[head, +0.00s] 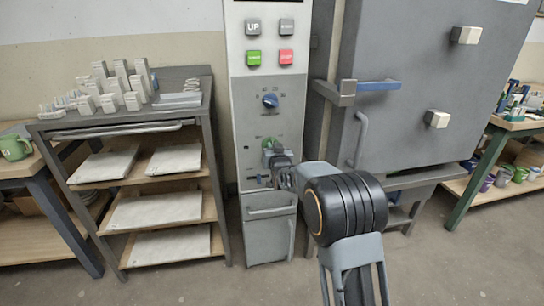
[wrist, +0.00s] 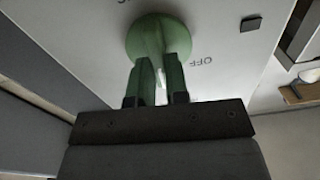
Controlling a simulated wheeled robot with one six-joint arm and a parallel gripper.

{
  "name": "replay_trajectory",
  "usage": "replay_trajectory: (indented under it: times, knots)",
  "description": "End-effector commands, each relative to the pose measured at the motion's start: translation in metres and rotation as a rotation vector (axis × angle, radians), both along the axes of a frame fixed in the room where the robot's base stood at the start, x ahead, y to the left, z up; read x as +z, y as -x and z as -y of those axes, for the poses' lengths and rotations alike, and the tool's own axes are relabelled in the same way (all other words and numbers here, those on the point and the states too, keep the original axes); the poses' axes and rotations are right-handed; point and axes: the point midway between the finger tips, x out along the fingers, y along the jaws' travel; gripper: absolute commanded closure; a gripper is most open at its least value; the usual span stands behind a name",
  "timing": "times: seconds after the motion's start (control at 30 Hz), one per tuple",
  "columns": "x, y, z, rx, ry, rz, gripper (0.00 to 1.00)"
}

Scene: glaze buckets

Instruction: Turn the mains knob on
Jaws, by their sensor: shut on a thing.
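The mains knob is a round green knob (wrist: 158,24) with a raised ridge on the panel face in the wrist view. My gripper (wrist: 158,66) is shut on the ridge, one finger on each side. The printed word OFF (wrist: 200,61) shows to the right of the knob. The ridge runs roughly along my fingers; I cannot tell for certain which mark it points at. In the head view my gripper (head: 272,152) is at the lower part of the tall grey control panel (head: 238,110), and mostly covers the knob there.
Above on the panel are a blue knob (head: 270,100), a green button (head: 254,58) and a red button (head: 286,57). A large grey kiln (head: 425,90) with a blue-gripped handle (head: 378,85) stands at right. A shelf cart (head: 130,132) stands at left.

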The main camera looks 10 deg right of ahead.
Motion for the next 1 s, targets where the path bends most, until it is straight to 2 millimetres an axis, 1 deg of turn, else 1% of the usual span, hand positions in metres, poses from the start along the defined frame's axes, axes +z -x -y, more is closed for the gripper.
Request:
replay_trajectory:
  times: [0.1, 0.5, 0.8, 1.0]
  knots:
    - [-0.0035, -0.0001, 0.0010, 0.000, -0.111, 0.002, 1.00]
    - [-0.0026, -0.0002, 0.0033, 0.000, -0.455, 0.002, 1.00]
    - [-0.0017, -0.0002, 0.0040, 0.001, -0.622, 0.003, 1.00]
    - [-0.0012, -0.0002, 0.0042, 0.001, -0.678, 0.002, 1.00]
